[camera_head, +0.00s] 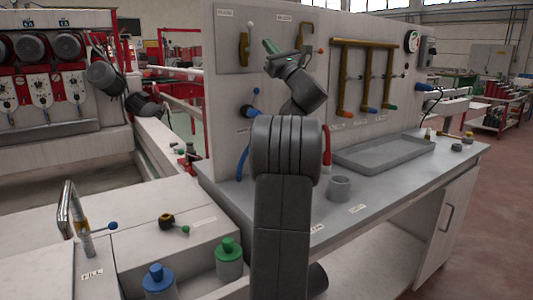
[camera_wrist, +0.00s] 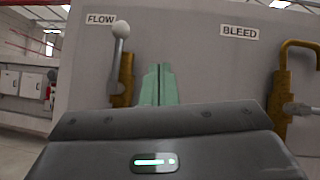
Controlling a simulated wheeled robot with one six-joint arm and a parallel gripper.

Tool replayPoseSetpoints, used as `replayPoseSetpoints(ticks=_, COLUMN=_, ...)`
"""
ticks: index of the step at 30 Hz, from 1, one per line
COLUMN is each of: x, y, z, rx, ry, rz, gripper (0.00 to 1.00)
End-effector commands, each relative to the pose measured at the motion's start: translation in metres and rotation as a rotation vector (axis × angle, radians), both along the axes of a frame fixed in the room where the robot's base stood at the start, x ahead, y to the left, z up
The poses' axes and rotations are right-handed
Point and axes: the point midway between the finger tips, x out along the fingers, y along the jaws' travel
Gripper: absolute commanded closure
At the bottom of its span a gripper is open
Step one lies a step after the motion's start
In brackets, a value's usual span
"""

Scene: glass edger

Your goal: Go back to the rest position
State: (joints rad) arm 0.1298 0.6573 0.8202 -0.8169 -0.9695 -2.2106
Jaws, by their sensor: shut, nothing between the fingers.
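My gripper (camera_wrist: 158,86) shows green fingers held together in the wrist view, with nothing between them. It points at the upright grey panel (camera_wrist: 205,50), between the FLOW label (camera_wrist: 101,20) and the BLEED label (camera_wrist: 239,31). In the head view my gripper (camera_head: 270,46) is raised in front of the panel's upper part, between two brass valve fittings. The left fitting (camera_head: 244,50) has a white-knobbed lever. The right fitting (camera_head: 306,38) is partly behind my wrist. Whether my fingers touch the panel cannot be told.
A workbench holds a shallow grey tray (camera_head: 418,149) and a grey cup (camera_head: 339,188). Brass pipes (camera_head: 342,75) run down the panel. A blue-capped bottle (camera_head: 158,284) and a green-capped bottle (camera_head: 229,262) stand at the front left. Floor is open at right.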

Motion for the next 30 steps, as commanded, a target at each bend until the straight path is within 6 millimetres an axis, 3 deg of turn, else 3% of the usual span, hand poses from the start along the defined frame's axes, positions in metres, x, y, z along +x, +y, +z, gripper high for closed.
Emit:
replayPoseSetpoints(ticks=12, x=0.000, y=0.001, z=-0.010, rx=0.248, ry=0.167, rz=0.001, gripper=1.00)
replayPoseSetpoints(ticks=30, x=-0.002, y=0.004, z=-0.026, rx=0.474, ry=0.318, rz=0.000, gripper=1.00)
